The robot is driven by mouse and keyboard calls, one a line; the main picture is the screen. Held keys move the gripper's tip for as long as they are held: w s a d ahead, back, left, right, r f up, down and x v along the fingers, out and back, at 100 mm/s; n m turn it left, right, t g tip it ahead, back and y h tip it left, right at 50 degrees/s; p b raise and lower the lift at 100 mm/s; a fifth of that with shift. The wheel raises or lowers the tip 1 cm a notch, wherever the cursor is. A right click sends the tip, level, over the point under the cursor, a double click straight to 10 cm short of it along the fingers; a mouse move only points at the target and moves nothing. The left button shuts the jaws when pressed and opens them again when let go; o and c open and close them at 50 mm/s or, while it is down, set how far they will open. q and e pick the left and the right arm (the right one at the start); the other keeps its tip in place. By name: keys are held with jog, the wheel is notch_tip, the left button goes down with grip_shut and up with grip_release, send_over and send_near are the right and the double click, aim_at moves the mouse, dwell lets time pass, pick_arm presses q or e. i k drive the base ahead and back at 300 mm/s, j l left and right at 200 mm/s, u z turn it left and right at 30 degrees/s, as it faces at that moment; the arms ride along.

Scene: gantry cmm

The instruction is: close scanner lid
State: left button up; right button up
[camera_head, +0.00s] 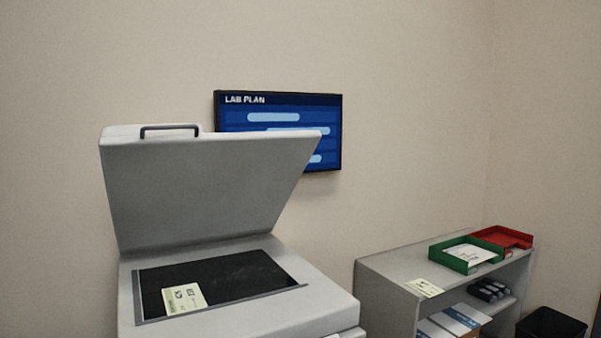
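The scanner (250,314) stands at the lower left, a light grey box with a dark glass bed (228,275) on top. Its grey lid (205,185) is raised, tilted back on its hinge at the rear of the bed. A dark handle (169,130) sits on the top edge of the lid. A small pale printed card (184,299) lies on the glass near its front left. Neither of my grippers shows in the head view.
A grey shelf unit (390,268) stands to the right, with a green tray (466,255), a red tray (503,238) and a pale card (424,288) on top. A black bin (551,327) is at the lower right. A blue LAB PLAN screen (279,113) hangs behind the lid.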

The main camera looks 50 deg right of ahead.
aim_at(168, 185)
jog(key=l+u, duration=0.1)
jog(key=l, duration=0.35)
jog(key=k+l, duration=0.15)
jog(key=l, duration=0.25)
jog(key=l+u, duration=0.15)
jog(key=l, duration=0.3)
jog(key=k+l+u, duration=0.1)
jog(key=l, duration=0.35)
jog(key=k+l, duration=0.15)
jog(key=l, duration=0.25)
jog(key=k+l+u, duration=0.15)
jog(key=l, duration=0.3)
jog(key=k+l+u, duration=0.1)
jog(key=l, duration=0.3)
jog(key=k+l, duration=0.15)
jog(key=l, duration=0.25)
jog(key=l+u, duration=0.15)
jog(key=l, duration=0.55)
jog(key=l+u, duration=0.15)
jog(key=l, duration=0.55)
jog(key=k+l+u, duration=0.1)
jog(key=l, duration=0.6)
jog(key=k, duration=0.05)
